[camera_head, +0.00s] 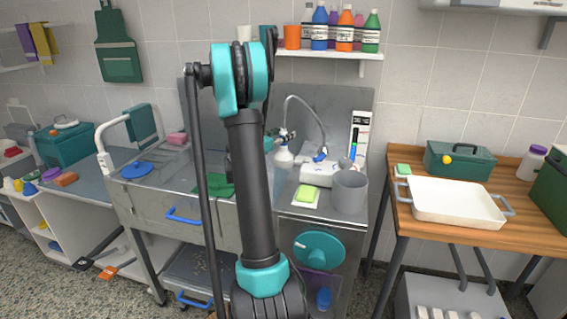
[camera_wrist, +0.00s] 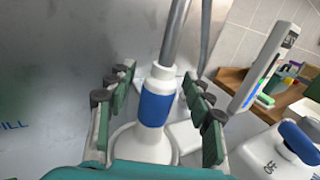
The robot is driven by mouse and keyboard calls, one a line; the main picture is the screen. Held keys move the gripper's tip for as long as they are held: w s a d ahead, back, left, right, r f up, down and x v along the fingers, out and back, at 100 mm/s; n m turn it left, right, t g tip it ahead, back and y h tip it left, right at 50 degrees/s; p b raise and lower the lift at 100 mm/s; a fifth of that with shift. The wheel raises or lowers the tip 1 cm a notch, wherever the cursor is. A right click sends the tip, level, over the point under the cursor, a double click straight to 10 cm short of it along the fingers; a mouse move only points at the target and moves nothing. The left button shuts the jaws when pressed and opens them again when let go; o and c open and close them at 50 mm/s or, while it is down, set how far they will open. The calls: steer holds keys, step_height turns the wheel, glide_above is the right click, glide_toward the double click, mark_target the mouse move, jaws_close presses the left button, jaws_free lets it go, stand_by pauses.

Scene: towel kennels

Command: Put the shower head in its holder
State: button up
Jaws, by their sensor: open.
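The shower head (camera_wrist: 156,106), white with a blue band, stands nearly upright in the wrist view with its grey hose rising from the top. Its wide white lower end goes down to a white base (camera_wrist: 184,136); I cannot tell where head and holder meet. In the head view the shower head (camera_head: 320,156) is small, at the end of the arched hose, over the white holder unit (camera_head: 316,173). My gripper (camera_wrist: 157,78) is open, its green fingers on either side of the shower head with gaps visible. In the head view my arm mostly hides the gripper.
A tall white panel with a display (camera_head: 358,132) and a blue OFF knob (camera_wrist: 298,143) stand beside the holder. A grey cup (camera_head: 349,192) and a yellow-green sponge (camera_head: 306,195) are in front. A spray bottle (camera_head: 284,158) is left. A bottle shelf (camera_head: 335,53) hangs above.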

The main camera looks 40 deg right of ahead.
steer(key=v, duration=1.2)
stand_by(0.3)
